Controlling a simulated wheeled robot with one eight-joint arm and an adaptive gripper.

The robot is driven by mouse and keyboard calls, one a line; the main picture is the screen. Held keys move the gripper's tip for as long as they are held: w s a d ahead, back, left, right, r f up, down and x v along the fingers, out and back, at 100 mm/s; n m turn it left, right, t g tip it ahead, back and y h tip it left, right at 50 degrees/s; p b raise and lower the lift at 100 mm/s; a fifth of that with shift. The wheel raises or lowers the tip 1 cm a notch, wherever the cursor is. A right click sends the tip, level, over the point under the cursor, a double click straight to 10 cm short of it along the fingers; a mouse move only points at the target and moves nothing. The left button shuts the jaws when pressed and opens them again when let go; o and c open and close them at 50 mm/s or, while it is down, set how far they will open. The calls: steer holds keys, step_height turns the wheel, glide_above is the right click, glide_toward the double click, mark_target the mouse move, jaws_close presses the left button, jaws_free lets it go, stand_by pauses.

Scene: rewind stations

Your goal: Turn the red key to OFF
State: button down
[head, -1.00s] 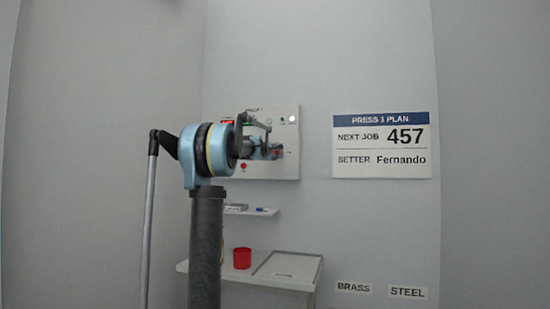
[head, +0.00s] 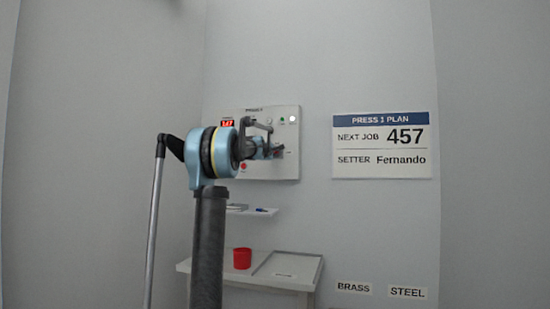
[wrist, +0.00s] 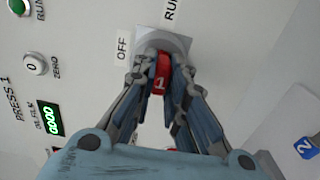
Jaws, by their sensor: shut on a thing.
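The red key (wrist: 162,72) carries a white 1 and sits on a grey square plate (wrist: 181,43) in the wrist view. My gripper (wrist: 160,65) is shut on it, with one finger on each side. The OFF label (wrist: 123,48) is left of the plate, and the RUN label (wrist: 171,9) is above it. The key's long side runs roughly up and down in this view; which label it points to I cannot tell. In the head view my gripper (head: 275,150) is at the right part of the white wall panel (head: 285,172), and the key is hidden there.
A blue tag marked 2 (wrist: 306,147) is at right. Below the panel are a small shelf (head: 262,212) and a table with a red cup (head: 242,258).

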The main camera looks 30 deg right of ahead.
steer(key=n, duration=0.4)
steer(key=shift+n, duration=1.3)
steer(key=shift+d, duration=0.1)
steer(key=shift+n, duration=1.2)
steer(key=n, duration=0.4)
steer(key=shift+s, duration=0.1)
